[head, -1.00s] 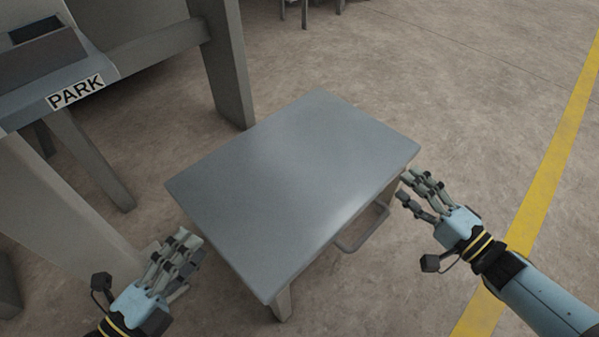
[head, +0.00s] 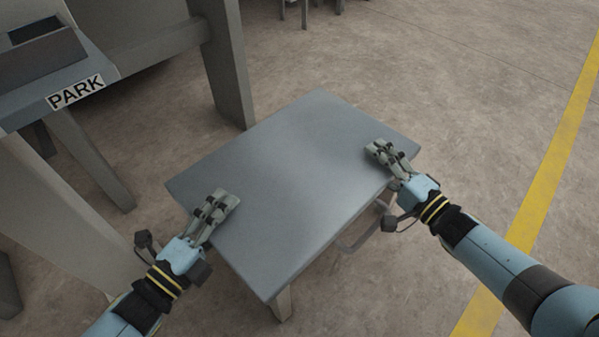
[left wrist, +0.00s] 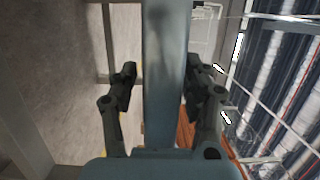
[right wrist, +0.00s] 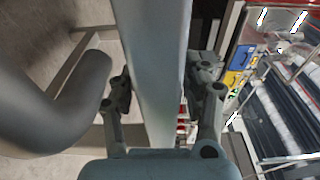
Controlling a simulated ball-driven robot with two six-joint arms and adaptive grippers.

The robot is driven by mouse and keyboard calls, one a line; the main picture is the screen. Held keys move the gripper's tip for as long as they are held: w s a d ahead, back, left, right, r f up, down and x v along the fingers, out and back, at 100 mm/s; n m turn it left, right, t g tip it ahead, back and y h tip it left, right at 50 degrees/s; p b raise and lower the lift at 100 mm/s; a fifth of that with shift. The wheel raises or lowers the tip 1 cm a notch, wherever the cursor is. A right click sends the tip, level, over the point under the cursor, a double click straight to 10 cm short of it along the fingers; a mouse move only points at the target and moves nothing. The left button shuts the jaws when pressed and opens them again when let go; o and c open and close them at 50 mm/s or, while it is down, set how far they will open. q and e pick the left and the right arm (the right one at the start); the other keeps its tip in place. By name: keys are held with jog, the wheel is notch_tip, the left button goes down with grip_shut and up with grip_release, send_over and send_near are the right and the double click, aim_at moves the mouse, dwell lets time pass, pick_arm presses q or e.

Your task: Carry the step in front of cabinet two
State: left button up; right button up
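The step (head: 290,190) is a low stool with a flat grey-blue rectangular top, standing upright on the floor. My left gripper (head: 226,200) is at its left edge, with one finger side above the top. In the left wrist view the edge of the step (left wrist: 166,90) runs between the spread fingers (left wrist: 160,78). My right gripper (head: 385,150) is at the right edge. In the right wrist view the step's edge (right wrist: 155,60) lies between its open fingers (right wrist: 163,92). I cannot tell whether any finger touches. No cabinet is identifiable as cabinet two.
Floor beyond and to the right is clear, with a yellow line (head: 545,190).

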pick_arm(q)
grip_shut()
pick_arm(e)
grip_shut()
